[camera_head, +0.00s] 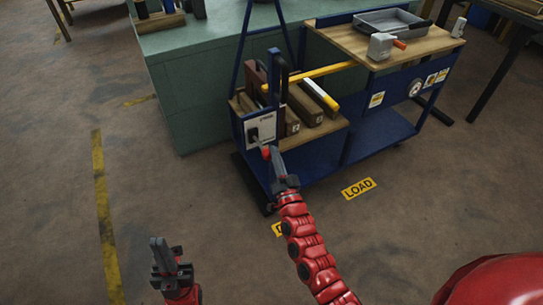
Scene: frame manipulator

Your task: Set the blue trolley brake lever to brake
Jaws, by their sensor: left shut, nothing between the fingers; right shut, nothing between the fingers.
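The blue trolley (382,133) stands at the upper right, beside a green cabinet. A pale panel (261,128) is on its near left end. A small lever with a red tip (265,152) shows at this panel; its exact setting is too small to read. My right gripper (273,156) is shut and empty, right at the lever's red tip; I cannot tell whether they touch. It partly covers the area below the panel. My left gripper (160,251) is shut and empty, low over the floor at the bottom left, well away from the trolley.
The trolley carries wooden blocks (308,105), a yellow bar (318,74) and a grey tray (391,21). The green cabinet (200,95) stands behind its left side. A LOAD label (358,188) lies on the floor in front. The floor at left, with a yellow line (104,210), is clear.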

